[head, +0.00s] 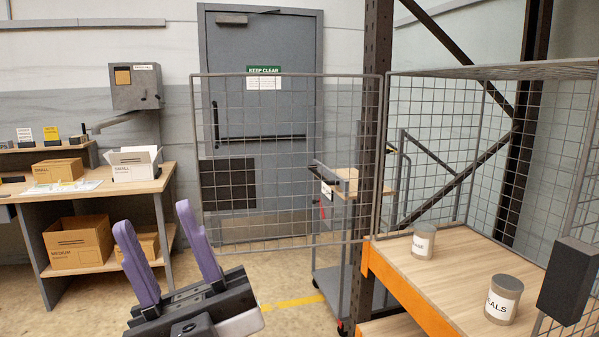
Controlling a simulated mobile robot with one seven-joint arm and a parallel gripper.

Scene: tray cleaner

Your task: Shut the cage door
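The cage door (285,243) is a grey wire-mesh panel in the head view. It stands open, swung out to the left from its hinge side at the rack post. The cage (520,70) is at the right, with its front opening uncovered above a wooden shelf. A dark block (567,281), perhaps part of a latch, is on the cage's right front side. My gripper (163,240) is at the lower left, in front of and left of the door's lower free corner. Its two purple fingers are spread apart with nothing between them. It appears clear of the mesh.
Two labelled tins (422,241) (503,300) stand on the cage shelf (440,262). A grey trolley (335,275) is behind the door beside the dark rack post (372,120). A workbench (90,187) with boxes is at the left. Floor shows between bench and trolley.

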